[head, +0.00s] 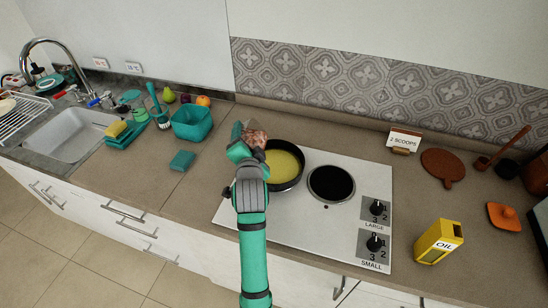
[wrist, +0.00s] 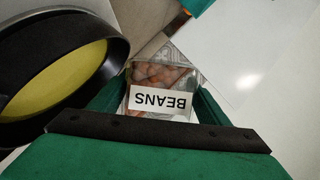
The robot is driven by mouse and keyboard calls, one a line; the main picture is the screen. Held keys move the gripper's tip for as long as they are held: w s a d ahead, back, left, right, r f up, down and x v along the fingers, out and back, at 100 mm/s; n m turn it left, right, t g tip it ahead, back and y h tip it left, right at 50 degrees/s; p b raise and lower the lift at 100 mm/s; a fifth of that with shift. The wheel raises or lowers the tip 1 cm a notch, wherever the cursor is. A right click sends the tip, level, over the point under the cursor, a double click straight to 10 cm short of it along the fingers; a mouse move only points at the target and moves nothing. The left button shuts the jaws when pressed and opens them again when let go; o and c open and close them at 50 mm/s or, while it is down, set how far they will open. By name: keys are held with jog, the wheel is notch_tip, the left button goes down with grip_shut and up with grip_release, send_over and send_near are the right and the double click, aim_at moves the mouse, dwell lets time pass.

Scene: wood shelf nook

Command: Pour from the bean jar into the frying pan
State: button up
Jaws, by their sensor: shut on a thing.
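The bean jar (wrist: 155,78) is clear, with brown beans inside and a white label reading BEANS, upside down in the wrist view. In the head view the jar (head: 255,136) shows just past my gripper, partly hidden by it. My gripper (head: 246,146) is shut on the jar; its fingers (wrist: 165,103) flank the jar in the wrist view. The frying pan (head: 301,182) is black and holds a yellow layer. It sits on the left burner, just right of the jar. The pan (wrist: 122,66) also fills the left of the wrist view. I see no beans in it.
The white cooktop (head: 325,215) has a bare black burner (head: 332,184) and two knobs. A yellow oil carton (head: 438,242) stands to the right. A card (head: 404,140) reads 2 SCOOPS. A teal tub (head: 192,124) and teal block (head: 182,160) are left.

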jog(key=shift+a+r, duration=0.1)
jog(key=shift+r, duration=0.05)
jog(key=shift+a, duration=0.2)
jog(key=shift+d+m, duration=0.2)
jog(key=shift+m, duration=0.2)
jog(key=shift+a, duration=0.1)
jog(key=shift+f, duration=0.2)
jog(key=shift+f+m+y+p, duration=0.15)
jog(key=shift+m+y+p, duration=0.15)
jog(key=shift+m, duration=0.1)
jog(key=shift+d+r+m+t, duration=0.2)
jog(key=shift+r+m+t, duration=0.1)
jog(key=shift+m+t, duration=0.2)
dwell(0.8)
jog(key=shift+s+d+r+m, duration=0.15)
jog(key=shift+d+r+m, duration=0.05)
jog(key=shift+d+m, duration=0.2)
dwell(0.4)
jog(key=shift+d+y, duration=0.2)
jog(key=shift+y, duration=0.2)
